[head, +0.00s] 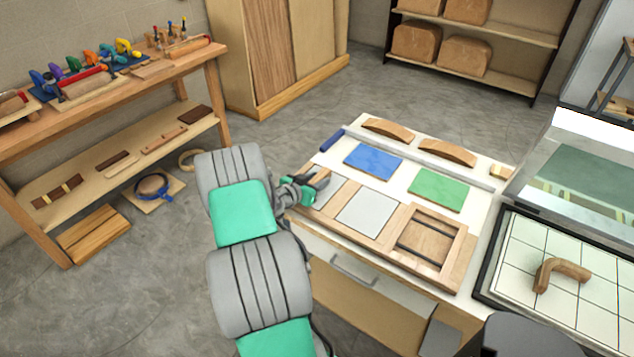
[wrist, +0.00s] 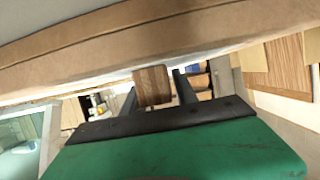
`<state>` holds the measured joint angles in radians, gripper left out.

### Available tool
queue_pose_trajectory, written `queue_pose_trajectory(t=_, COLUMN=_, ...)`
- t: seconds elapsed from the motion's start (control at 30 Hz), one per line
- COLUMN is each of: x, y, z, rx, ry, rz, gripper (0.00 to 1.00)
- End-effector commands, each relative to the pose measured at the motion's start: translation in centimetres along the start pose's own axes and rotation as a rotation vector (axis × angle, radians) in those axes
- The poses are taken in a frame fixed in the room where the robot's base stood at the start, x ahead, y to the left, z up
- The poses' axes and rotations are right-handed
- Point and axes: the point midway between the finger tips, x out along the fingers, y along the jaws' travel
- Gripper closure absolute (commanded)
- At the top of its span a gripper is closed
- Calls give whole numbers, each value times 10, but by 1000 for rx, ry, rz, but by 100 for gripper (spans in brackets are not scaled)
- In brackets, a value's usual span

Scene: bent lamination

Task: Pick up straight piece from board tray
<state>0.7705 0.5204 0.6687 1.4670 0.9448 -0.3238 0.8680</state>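The board tray (head: 334,223) is a wooden tray with several compartments at the front of the white-topped bench. My gripper (head: 318,184) is low at the tray's left end. In the wrist view my gripper (wrist: 155,88) has its two dark fingers on either side of a small brown wooden block (wrist: 152,86), seen end-on. This may be the straight piece. I cannot tell whether the fingers press on it. In the head view the gripper and arm hide most of it. A wide tan wooden surface (wrist: 160,42) fills the top of the wrist view, very close.
A blue mat (head: 373,161), a green mat (head: 438,189) and curved wooden blocks (head: 447,152) lie behind the tray. A bent wooden piece (head: 558,274) lies on a gridded board (head: 525,252) at right. A tool bench (head: 120,90) stands at left. Floor between is clear.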

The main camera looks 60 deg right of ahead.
Motion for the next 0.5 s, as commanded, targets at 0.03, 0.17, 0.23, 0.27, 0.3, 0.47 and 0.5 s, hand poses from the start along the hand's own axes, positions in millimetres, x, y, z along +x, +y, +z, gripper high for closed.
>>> queue_pose_trajectory(t=0.03, x=0, y=0, z=0, rx=0, ry=0, rz=0, gripper=70)
queue_pose_trajectory(t=0.17, x=0, y=0, z=0, rx=0, ry=0, rz=0, gripper=81)
queue_pose_trajectory(t=0.23, x=0, y=0, z=0, rx=0, ry=0, rz=0, gripper=87)
queue_pose_trajectory(t=0.27, x=0, y=0, z=0, rx=0, ry=0, rz=0, gripper=89)
queue_pose_trajectory(t=0.3, x=0, y=0, z=0, rx=0, ry=0, rz=0, gripper=92)
queue_pose_trajectory(t=0.47, x=0, y=0, z=0, rx=0, ry=0, rz=0, gripper=100)
queue_pose_trajectory(t=0.5, x=0, y=0, z=0, rx=0, ry=0, rz=0, gripper=100)
